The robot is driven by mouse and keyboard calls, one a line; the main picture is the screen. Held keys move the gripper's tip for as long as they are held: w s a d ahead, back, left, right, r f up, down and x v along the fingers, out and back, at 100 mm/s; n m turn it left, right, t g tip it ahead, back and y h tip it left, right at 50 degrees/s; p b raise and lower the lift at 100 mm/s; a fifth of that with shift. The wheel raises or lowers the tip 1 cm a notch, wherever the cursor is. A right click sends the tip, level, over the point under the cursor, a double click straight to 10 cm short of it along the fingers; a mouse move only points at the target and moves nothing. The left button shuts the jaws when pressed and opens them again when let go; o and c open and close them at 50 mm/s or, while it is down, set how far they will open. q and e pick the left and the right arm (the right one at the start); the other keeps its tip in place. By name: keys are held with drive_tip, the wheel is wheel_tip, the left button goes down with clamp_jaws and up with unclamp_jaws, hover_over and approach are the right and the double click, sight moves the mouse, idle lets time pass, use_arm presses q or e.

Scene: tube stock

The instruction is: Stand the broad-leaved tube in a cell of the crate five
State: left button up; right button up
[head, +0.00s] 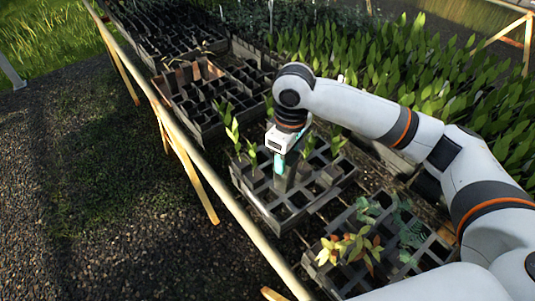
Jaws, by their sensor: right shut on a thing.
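My right gripper (284,166) points down over the middle of a grey celled crate (268,213). It is shut on a dark tube (287,180), whose lower end is at the crate's cells; I cannot tell how deep it sits. Green leaves (307,146) show just right of the gripper; I cannot tell whether they belong to the held tube. Other broad-leaved plants (252,153) stand along the crate's far left side. No number shows on the crate, so I cannot tell if it is crate five. My left gripper is out of view.
A nearer crate (322,276) holds reddish-yellow and blue-green seedlings. Behind stand a crate with empty cells (205,125) and more dark crates. Dense leafy plants (420,70) fill the right. A wooden rail (187,143) edges the bench; gravel lies left.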

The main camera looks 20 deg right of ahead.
drive_tip(key=n, duration=0.1)
drive_tip(key=n+p, duration=0.1)
drive_tip(key=n, duration=0.1)
drive_tip(key=shift+w+a+n, duration=0.2)
drive_tip(key=shift+a+n, duration=0.1)
drive_tip(key=shift+a, duration=0.1)
drive_tip(key=n, duration=0.1)
drive_tip(key=n+p, duration=0.1)
drive_tip(key=n, duration=0.1)
drive_tip(key=shift+w+a+f+n, duration=0.2)
drive_tip(key=shift+n, duration=0.1)
drive_tip(key=n, duration=0.2)
drive_tip(key=n+p, duration=0.1)
drive_tip(key=shift+w+a+f+n, duration=0.15)
drive_tip(key=shift+w+f+n, duration=0.15)
drive_tip(key=shift+w+f, duration=0.1)
use_arm(q)
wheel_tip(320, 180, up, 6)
drive_tip(key=p, duration=0.3)
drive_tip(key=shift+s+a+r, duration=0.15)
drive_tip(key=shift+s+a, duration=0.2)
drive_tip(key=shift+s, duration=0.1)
use_arm(e)
wheel_tip(320, 180, down, 6)
drive_tip(key=w+a+n, duration=0.1)
drive_tip(key=w+n, duration=0.1)
drive_tip(key=n, duration=1.9)
drive_tip(key=shift+a+f, duration=0.25)
drive_tip(key=shift+a, duration=0.1)
drive_tip(key=shift+f, duration=0.2)
